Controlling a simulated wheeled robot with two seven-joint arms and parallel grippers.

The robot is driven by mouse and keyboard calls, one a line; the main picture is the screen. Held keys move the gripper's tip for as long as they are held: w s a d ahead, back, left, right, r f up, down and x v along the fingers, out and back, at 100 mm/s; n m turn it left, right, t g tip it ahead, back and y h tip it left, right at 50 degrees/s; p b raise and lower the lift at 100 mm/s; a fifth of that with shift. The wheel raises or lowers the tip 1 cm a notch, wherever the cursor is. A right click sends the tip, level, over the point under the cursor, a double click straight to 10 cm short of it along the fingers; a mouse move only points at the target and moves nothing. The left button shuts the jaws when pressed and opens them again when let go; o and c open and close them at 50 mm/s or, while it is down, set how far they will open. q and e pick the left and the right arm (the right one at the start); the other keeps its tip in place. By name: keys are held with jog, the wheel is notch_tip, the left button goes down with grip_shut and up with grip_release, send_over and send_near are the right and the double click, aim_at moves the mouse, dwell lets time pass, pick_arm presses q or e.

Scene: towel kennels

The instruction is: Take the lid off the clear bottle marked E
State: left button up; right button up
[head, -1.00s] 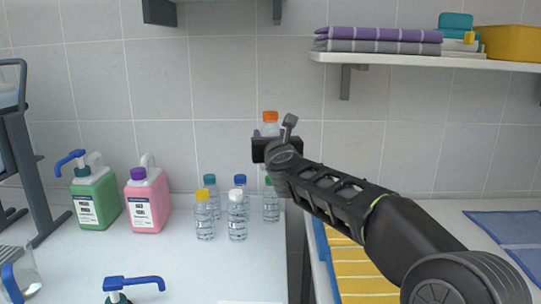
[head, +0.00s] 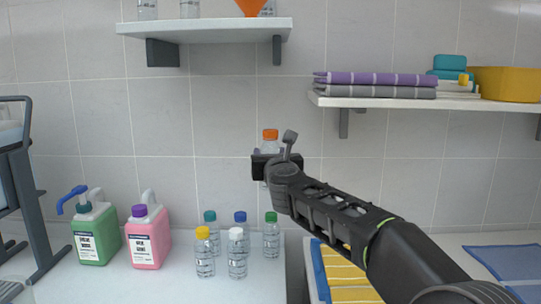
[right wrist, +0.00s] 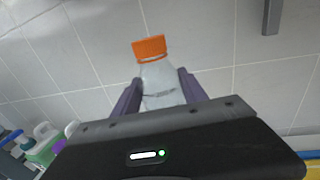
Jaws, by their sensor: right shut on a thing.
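A clear bottle (head: 270,147) with an orange lid (head: 270,134) is held upright in the air above the counter. My right gripper (head: 270,153) is shut on its body. In the right wrist view the bottle (right wrist: 160,82) stands between two purple fingers, and its orange lid (right wrist: 149,47) is on it, above the fingers. No letter on it can be read. On the counter below stand clear bottles with yellow (head: 204,255), white (head: 237,255), teal (head: 210,223), blue (head: 240,220) and green (head: 271,240) lids; their marks are too small to read. My left gripper is out of view.
Green (head: 96,235) and pink (head: 148,238) jugs stand on the counter at left. A shelf (head: 205,27) is above, with an orange funnel (head: 254,8) and clear bottles. At right, another shelf (head: 400,101) holds folded towels and a yellow bin (head: 506,84).

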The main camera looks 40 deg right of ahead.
jog(key=o, duration=0.7)
grip_shut()
